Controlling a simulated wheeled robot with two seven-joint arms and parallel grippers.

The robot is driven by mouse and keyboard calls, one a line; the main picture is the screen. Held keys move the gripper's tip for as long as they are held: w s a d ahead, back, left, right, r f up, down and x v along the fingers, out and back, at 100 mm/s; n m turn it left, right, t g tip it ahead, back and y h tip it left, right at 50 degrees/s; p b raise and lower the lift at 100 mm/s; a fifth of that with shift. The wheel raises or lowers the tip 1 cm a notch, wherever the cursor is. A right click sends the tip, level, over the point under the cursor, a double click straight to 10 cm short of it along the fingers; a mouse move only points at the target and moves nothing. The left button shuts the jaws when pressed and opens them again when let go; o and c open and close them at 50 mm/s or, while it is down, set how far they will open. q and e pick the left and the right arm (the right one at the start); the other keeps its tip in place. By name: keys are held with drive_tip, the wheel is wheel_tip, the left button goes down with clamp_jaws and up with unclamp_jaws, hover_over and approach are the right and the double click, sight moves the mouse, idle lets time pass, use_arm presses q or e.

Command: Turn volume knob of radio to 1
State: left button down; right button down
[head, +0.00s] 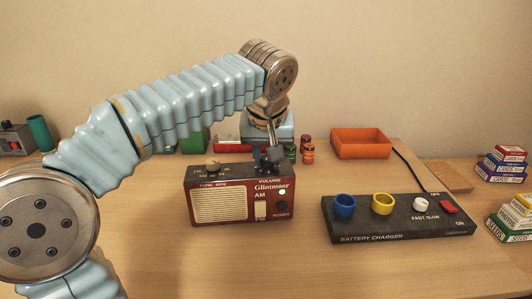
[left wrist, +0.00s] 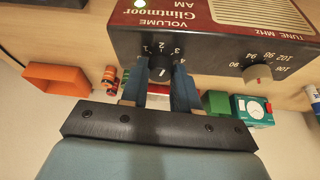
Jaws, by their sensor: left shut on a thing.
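The dark red radio (head: 218,207) stands on the desk, with a cream speaker grille, a glowing white light and the name Glintmoor. Its black volume knob sits on the top, at the right end. My left gripper (head: 268,158) comes down from above and is shut on this knob. In the left wrist view the volume knob (left wrist: 159,69) is between the two blue-grey fingers, beside a printed scale with 1 to 4 legible. A small white mark shows on the knob, but which number it points to is unclear. My right gripper is not in view.
The tuning knob (head: 212,165) is on the radio's left top. A black battery charger (head: 390,229) stands to the right, with an orange tray (head: 361,144) behind it. Small batteries (head: 308,153) stand behind the radio. Card boxes (head: 503,165) are at the far right. The front desk is clear.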

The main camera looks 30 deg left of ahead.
use_arm(q)
drive_tip(key=n, duration=0.2)
drive_tip(key=n+g+y, duration=0.1)
drive_tip(key=n, duration=0.2)
drive_tip(key=shift+w+d+n+g, duration=0.2)
drive_tip(key=shift+d+n+g, duration=0.05)
drive_tip(key=shift+n+g, duration=0.05)
drive_tip(key=n+g, duration=0.1)
drive_tip(key=n, duration=0.1)
drive_tip(key=n+g+y, duration=0.1)
drive_tip(key=n, duration=0.2)
drive_tip(key=shift+w+n, duration=0.2)
drive_tip(key=shift+n, duration=0.1)
drive_tip(key=c, duration=0.8)
unclamp_jaws()
drive_tip(key=shift+r, duration=0.1)
